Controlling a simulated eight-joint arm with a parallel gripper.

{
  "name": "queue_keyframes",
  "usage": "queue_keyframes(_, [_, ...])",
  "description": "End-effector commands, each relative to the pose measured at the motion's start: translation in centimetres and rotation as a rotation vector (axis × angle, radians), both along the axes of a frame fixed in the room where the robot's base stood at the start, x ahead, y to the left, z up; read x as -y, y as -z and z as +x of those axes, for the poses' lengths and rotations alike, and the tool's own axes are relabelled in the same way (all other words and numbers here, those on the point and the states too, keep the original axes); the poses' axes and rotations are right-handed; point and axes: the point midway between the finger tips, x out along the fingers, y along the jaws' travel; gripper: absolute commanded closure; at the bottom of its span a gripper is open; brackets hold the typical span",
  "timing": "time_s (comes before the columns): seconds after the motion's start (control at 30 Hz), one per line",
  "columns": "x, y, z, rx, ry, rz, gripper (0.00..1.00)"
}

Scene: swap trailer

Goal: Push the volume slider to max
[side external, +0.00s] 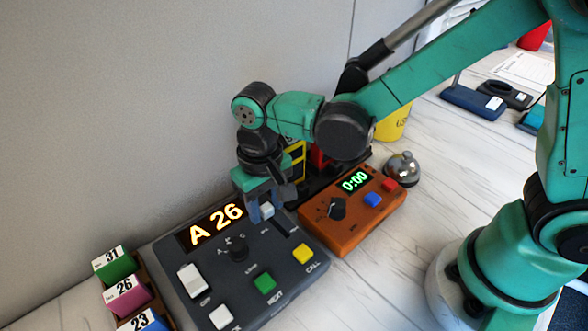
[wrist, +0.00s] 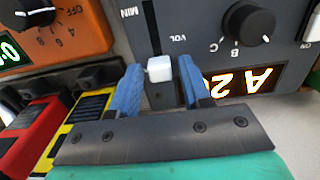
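The grey console (side external: 245,265) carries the volume slider, a white cap (wrist: 159,68) in a dark slot. The cap also shows in the side view (side external: 267,209). My gripper (wrist: 161,76) is over the console, its two blue fingers apart, one on each side of the cap. A narrow gap seems to show beside the cap, so contact is unclear.
The console has a lit "A 26" display (side external: 216,226), a black knob (side external: 237,248), and green (side external: 264,282) and yellow (side external: 303,253) buttons. An orange timer box (side external: 350,222) stands close to its right, with a bell (side external: 403,168) beyond. Numbered blocks (side external: 124,293) are at left.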

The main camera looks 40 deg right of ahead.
Motion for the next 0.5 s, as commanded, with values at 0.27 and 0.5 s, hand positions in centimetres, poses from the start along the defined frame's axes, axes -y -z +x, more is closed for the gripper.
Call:
queue_keyframes(0.27, [0.0,0.0,0.0,0.0,0.0,0.0,0.42])
queue_keyframes(0.5, [0.0,-1.5,0.0,0.0,0.0,0.0,0.42])
